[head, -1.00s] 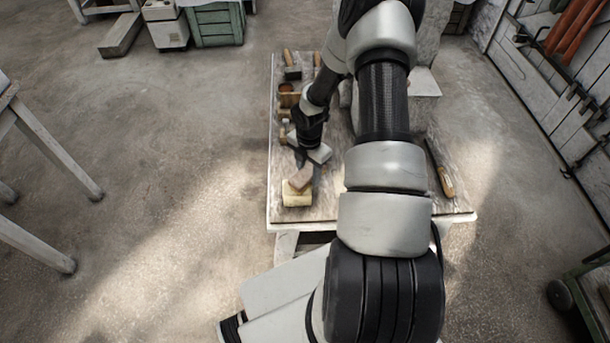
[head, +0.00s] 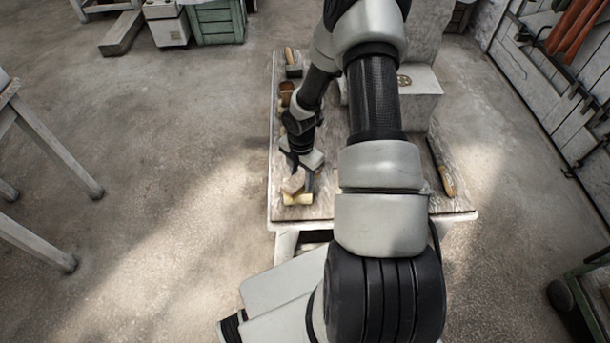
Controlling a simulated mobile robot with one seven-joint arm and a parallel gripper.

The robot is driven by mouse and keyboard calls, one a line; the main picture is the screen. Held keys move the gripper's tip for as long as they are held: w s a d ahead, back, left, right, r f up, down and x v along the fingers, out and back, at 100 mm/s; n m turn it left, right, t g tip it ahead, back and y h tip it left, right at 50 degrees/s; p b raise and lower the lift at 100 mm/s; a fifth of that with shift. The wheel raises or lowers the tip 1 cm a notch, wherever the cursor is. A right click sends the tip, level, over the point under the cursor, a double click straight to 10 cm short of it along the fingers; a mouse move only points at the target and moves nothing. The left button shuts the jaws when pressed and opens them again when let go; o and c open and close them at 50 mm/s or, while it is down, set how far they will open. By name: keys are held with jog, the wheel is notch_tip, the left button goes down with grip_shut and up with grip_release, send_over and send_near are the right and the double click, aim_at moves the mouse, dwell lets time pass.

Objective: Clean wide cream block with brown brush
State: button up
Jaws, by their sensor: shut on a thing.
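The wide cream block (head: 297,199) lies near the front left of the worktable (head: 345,213). A pinkish-brown block (head: 292,185) sits at its top, tilted. My gripper (head: 300,182) reaches down over them from behind. Its dark fingers stand around the pinkish-brown block and it looks shut on it; the contact is small and partly hidden. A tool with a brown handle (head: 289,55) and a dark head, perhaps the brown brush, lies at the table's far left corner.
A brown cup (head: 286,90) stands on the left edge. A wooden-handled tool (head: 446,182) lies along the right edge. My arm hides the table's middle. Floor to the left is open.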

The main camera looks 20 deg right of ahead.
jog(key=shift+s+a, duration=0.15)
jog(key=shift+a, duration=0.25)
jog(key=shift+w+d+r+p, duration=0.25)
jog(key=shift+d+r+p, duration=0.35)
jog(key=shift+d+p, duration=0.05)
jog(key=shift+w+d+r, duration=0.15)
jog(key=shift+d, duration=0.25)
jog(key=shift+s+a, duration=0.25)
jog(key=shift+s, duration=0.25)
jog(key=shift+s+a, duration=0.2)
jog(key=shift+s, duration=0.3)
